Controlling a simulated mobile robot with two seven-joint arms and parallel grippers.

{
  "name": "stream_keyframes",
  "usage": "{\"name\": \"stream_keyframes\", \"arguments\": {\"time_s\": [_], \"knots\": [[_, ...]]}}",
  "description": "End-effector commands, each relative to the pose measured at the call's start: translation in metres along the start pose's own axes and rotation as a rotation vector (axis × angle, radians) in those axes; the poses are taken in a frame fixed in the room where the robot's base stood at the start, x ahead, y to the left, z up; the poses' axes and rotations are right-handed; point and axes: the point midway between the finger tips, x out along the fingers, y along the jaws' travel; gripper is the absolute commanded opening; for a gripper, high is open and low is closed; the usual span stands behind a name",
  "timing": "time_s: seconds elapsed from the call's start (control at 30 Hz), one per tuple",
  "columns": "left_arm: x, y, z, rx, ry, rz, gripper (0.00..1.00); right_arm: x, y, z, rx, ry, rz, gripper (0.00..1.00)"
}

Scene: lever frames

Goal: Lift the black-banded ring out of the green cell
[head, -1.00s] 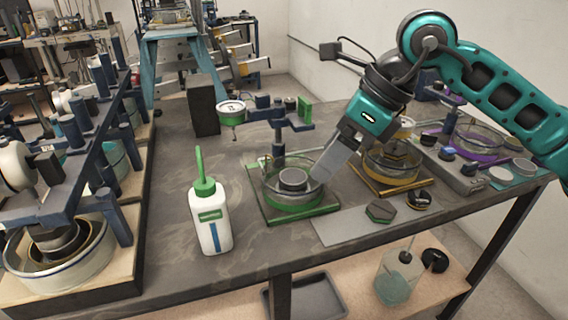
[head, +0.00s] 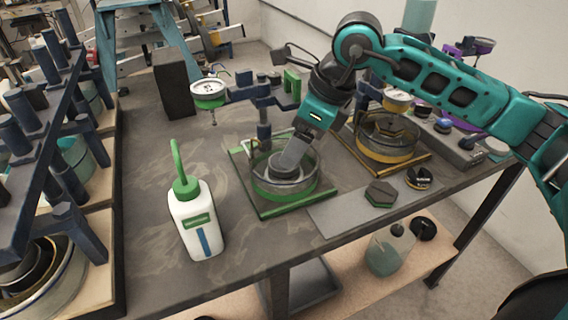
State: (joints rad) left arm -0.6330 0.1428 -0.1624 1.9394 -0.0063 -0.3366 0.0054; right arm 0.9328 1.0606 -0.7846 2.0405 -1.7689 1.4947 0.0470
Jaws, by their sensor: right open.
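The green cell (head: 264,210) is a round clear-walled dish with a green band, on a green-edged square plate. A grey ring (head: 283,172) sits inside it; its dark band is hard to make out at this size. My right gripper (head: 288,165) reaches down from the upper right, its grey fingers over the cell and at the ring. It is open. The fingers cover part of the ring, and I cannot tell whether they touch it. My left gripper is not in view.
A white bottle (head: 198,224) with a green spout stands left of the cell. A post arm with a green-rimmed cup (head: 209,95) is behind it. An amber cell (head: 385,153) is to the right. A green hexagon (head: 379,194) and black disc (head: 419,178) lie on a grey mat (head: 340,216).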

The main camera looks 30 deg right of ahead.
Motion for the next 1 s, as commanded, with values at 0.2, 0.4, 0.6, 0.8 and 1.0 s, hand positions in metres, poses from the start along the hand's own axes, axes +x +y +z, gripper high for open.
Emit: {"name": "stream_keyframes", "arguments": {"time_s": [0.2, 0.4, 0.6, 0.8, 1.0], "knots": [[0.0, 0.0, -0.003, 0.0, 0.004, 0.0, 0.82, 0.034, 0.0, 0.003, 0.0, 0.002, 0.005, 0.74], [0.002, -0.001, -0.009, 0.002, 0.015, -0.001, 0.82, 0.045, -0.001, 0.003, 0.0, 0.0, 0.002, 0.74], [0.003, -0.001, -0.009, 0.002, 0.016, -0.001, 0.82, 0.045, -0.001, 0.003, -0.001, 0.0, 0.001, 0.72], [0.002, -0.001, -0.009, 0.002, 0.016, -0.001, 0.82, 0.045, -0.001, 0.003, -0.001, 0.0, 0.001, 0.52], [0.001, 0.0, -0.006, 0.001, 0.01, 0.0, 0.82, 0.045, -0.001, 0.003, -0.001, 0.0, 0.001, 0.33]]}}
